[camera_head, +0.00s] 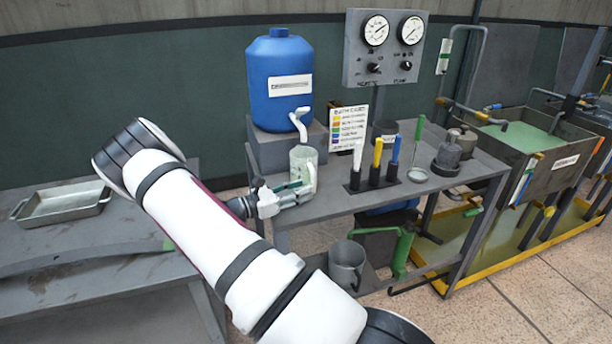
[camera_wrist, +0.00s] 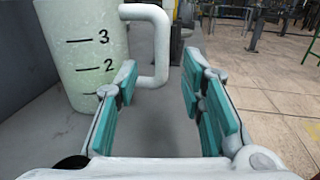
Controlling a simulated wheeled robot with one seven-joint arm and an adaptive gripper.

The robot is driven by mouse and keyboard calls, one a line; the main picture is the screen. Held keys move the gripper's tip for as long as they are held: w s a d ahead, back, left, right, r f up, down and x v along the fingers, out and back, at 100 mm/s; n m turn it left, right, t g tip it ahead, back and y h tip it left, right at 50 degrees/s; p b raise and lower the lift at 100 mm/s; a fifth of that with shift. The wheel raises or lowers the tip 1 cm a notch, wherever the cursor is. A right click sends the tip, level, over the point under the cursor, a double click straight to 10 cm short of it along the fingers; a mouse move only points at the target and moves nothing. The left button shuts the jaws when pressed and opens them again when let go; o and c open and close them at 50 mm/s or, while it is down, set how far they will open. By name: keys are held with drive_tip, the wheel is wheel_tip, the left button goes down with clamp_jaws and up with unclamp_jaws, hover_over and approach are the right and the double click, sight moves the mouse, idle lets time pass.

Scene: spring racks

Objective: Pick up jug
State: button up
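A pale green translucent jug (camera_head: 303,160) with a white handle stands upright on the grey bench, below the tap of a blue tank. In the wrist view the jug (camera_wrist: 88,45) is at upper left, with black marks 1, 2 and 3. Its handle (camera_wrist: 162,45) sticks out to the right. My gripper (camera_wrist: 162,72) is open, its teal-padded fingers spread, with the handle in the gap near the fingertips. The left fingertip overlaps the jug's lower right side; I cannot tell if it touches. In the head view my gripper (camera_head: 290,192) is at the jug's base.
The blue tank (camera_head: 280,85) and its white tap (camera_head: 299,122) stand close above the jug. Coloured-handled tools (camera_head: 378,155) stand in holders to the right. A grey pitcher (camera_head: 346,265) is on the lower shelf. A metal tray (camera_head: 62,212) lies on the left table.

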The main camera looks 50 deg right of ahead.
sight(313, 183)
drive_tip(key=p+x, duration=0.1)
drive_tip(key=x, duration=0.4)
drive_tip(key=shift+s+a+r, duration=0.1)
drive_tip(key=shift+r, duration=0.05)
clamp_jaws()
drive_tip(key=shift+r, duration=0.25)
